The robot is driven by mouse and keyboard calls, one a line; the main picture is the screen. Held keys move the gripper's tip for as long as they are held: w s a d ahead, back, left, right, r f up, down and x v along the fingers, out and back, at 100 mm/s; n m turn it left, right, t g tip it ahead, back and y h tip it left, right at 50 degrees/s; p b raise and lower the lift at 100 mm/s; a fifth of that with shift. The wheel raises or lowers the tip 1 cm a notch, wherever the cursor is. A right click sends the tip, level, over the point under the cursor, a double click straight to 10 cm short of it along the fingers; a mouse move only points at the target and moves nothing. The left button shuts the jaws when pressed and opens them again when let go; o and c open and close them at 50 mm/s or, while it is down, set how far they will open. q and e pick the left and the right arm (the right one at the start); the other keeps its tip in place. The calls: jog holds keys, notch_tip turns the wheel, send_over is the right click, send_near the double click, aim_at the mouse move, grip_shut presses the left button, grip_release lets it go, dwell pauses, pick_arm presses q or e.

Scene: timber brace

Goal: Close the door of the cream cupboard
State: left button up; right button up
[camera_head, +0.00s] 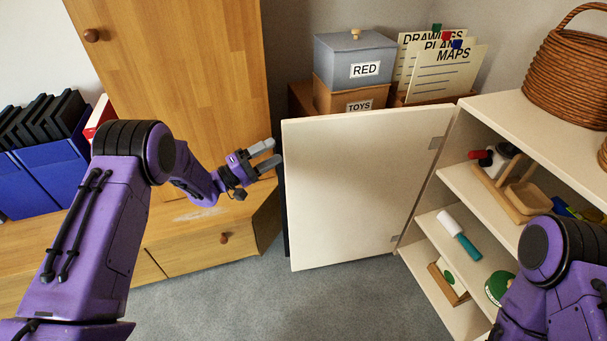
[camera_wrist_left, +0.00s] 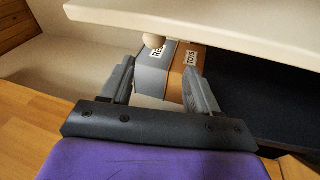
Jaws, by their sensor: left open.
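The cream cupboard (camera_head: 520,110) stands at the right in the head view, with its shelves exposed. My left gripper (camera_head: 268,155) is open and empty, just left of the door's free edge. In the left wrist view, my left gripper's fingers (camera_wrist_left: 160,85) are apart with nothing between them, and a cream panel edge (camera_wrist_left: 200,25) crosses above them. My right arm shows at the lower right of the head view; its gripper is not visible.
A wooden cabinet (camera_head: 175,70) with a low drawer unit (camera_head: 205,240) stands behind my left arm. A grey RED box (camera_head: 352,60) and a TOYS box (camera_head: 350,100) stand behind the door. A wicker basket (camera_head: 570,75) sits on the cupboard. Grey carpet (camera_head: 300,305) is clear in front.

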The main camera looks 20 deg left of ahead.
aim_at(303, 139)
pick_arm(q)
jog(key=w+d+r+g+h+b, duration=0.1)
jog(key=d, duration=0.1)
jog(key=w+d+r+m+g+h+b, duration=0.1)
jog(key=w+d+g, duration=0.1)
jog(key=d, duration=0.1)
jog(key=w+d+r+m+g+h+b, duration=0.1)
jog(key=d+g, duration=0.1)
jog(key=d, duration=0.1)
jog(key=shift+w+d+r+h, duration=0.2)
jog(key=shift+w+h, duration=0.1)
jog(key=shift+w, duration=0.1)
jog(key=shift+a, duration=0.1)
grip_shut()
pick_arm(e)
notch_tip(303, 139, down, 6)
jog(key=shift+r, duration=0.1)
